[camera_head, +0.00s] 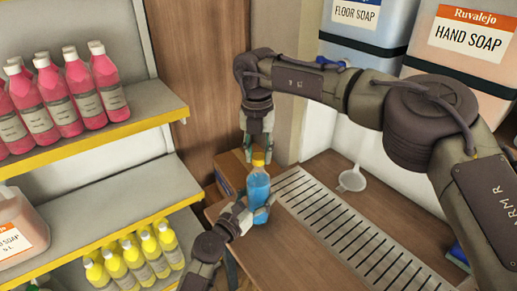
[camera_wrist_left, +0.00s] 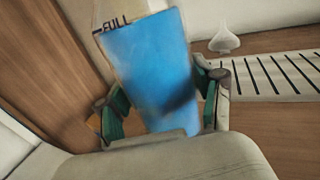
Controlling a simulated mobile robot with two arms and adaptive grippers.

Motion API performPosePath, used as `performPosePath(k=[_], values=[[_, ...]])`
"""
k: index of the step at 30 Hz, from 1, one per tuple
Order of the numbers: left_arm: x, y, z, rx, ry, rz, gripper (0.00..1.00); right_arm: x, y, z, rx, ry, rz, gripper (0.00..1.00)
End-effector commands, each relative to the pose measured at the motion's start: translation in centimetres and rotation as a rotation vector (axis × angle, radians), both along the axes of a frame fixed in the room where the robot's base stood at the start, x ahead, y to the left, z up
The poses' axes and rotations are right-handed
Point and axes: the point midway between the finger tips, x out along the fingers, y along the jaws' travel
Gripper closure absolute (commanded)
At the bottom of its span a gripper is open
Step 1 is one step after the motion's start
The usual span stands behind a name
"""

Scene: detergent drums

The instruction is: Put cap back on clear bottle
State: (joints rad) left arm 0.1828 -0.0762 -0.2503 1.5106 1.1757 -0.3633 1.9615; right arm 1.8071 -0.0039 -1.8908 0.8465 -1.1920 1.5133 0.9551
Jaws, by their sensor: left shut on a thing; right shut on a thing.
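The clear bottle (camera_head: 258,190) is full of blue liquid and stands upright, with a yellow cap (camera_head: 258,160) at its top. My left gripper (camera_head: 252,212) is shut around the lower part of the bottle. In the left wrist view the bottle (camera_wrist_left: 150,75) fills the space between the green finger pads, with a "FULL" mark near its top. My right gripper (camera_head: 259,148) comes from above and is shut on the yellow cap, which sits at the bottle's mouth. I cannot tell whether the cap is seated on the neck.
A slotted metal drain grate (camera_head: 335,222) runs along the wooden counter (camera_head: 300,240). A white funnel (camera_head: 352,179) lies behind it. Large soap drums (camera_head: 465,45) stand at the back right. Shelves at left hold pink bottles (camera_head: 60,95) and yellow bottles (camera_head: 135,262). A cardboard box (camera_head: 232,170) is behind the bottle.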

Motion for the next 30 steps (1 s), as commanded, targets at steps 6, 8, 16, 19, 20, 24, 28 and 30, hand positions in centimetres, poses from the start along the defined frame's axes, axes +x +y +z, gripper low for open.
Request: performPosePath(k=[6,8,16,19,20,24,28,30], values=[[0.0,0.0,0.0,0.001,-0.001,0.001,0.96,0.0,0.0,0.0,0.000,0.000,0.000,0.75],[0.0,0.0,0.0,0.001,-0.001,0.001,0.96,0.0,0.0,0.0,0.000,0.000,0.000,0.75],[0.0,0.0,0.0,0.001,-0.001,0.001,0.96,0.0,0.0,-0.2,0.000,0.000,0.000,0.75],[0.0,0.0,0.0,0.001,-0.001,0.001,0.96,0.0,0.0,-0.4,0.000,0.000,0.000,0.75],[0.0,0.0,0.0,0.001,-0.001,0.001,0.96,0.0,0.0,-0.4,0.001,0.000,0.000,0.75],[0.0,0.0,0.0,0.001,-0.001,0.001,0.96,0.0,0.0,-0.7,0.001,0.000,0.000,0.75],[0.0,0.0,0.0,0.001,-0.001,0.001,0.96,0.0,0.0,-1.0,0.000,0.000,0.000,0.75],[0.0,0.0,0.0,0.001,-0.001,0.001,0.96,0.0,0.0,-1.1,0.000,0.001,0.000,0.75]])
